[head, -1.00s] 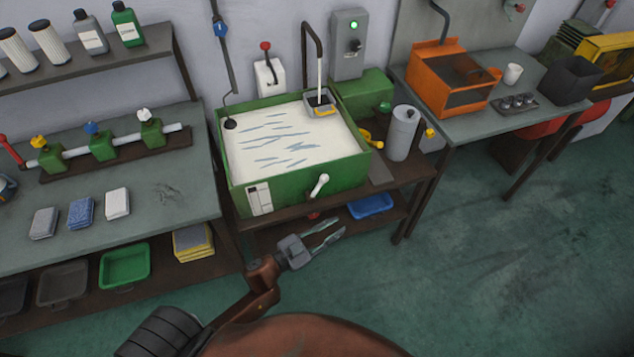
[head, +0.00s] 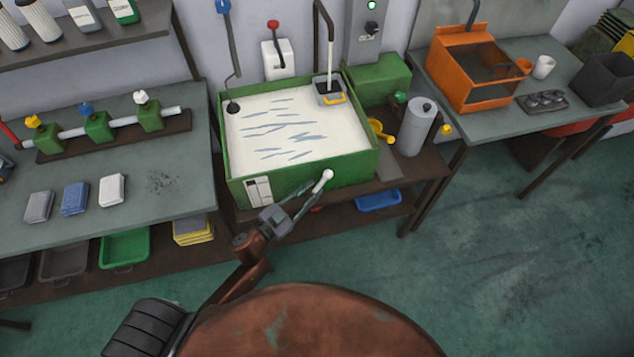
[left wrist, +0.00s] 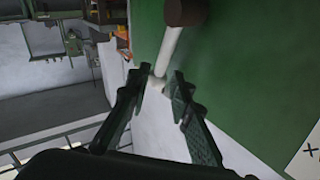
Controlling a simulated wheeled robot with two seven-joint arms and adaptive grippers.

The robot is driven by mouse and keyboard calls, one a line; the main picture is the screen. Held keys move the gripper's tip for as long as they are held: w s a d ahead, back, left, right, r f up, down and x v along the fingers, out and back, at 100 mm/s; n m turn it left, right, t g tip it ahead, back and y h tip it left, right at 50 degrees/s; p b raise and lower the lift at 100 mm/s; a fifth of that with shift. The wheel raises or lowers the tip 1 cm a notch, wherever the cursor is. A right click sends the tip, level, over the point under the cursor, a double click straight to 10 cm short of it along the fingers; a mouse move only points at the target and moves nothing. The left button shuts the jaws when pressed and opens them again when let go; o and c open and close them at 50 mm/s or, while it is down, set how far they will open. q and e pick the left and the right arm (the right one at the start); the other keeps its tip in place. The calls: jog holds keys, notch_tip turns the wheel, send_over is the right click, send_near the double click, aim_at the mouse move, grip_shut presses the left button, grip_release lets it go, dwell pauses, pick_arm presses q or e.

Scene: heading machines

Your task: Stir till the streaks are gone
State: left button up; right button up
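A green tank (head: 250,185) holds white liquid (head: 350,130) with several blue-grey streaks (head: 297,142) on its surface. A white crank handle with a round knob (head: 327,175) sits on the tank's front wall. My left gripper (head: 314,186) is in front of that wall with its fingertips close to the knob. In the left wrist view the fingers (left wrist: 162,77) are spread, with the end of the white handle (left wrist: 170,52) between or just beyond the tips; contact cannot be told. The handle runs to a dark brown hub (left wrist: 186,10). My right gripper is not in view.
A grey cylinder (head: 418,128) stands to the right. A workbench (head: 180,190) flanks the left; floor is clear at right.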

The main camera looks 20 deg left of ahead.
aim_at(322, 181)
pick_arm(q)
jog(key=x, duration=0.2)
jog(key=shift+w, duration=0.3)
jog(key=shift+w+d, duration=0.2)
jog(key=shift+w, duration=0.3)
jog(key=shift+w+d, duration=0.1)
jog(key=c, duration=0.4)
grip_shut()
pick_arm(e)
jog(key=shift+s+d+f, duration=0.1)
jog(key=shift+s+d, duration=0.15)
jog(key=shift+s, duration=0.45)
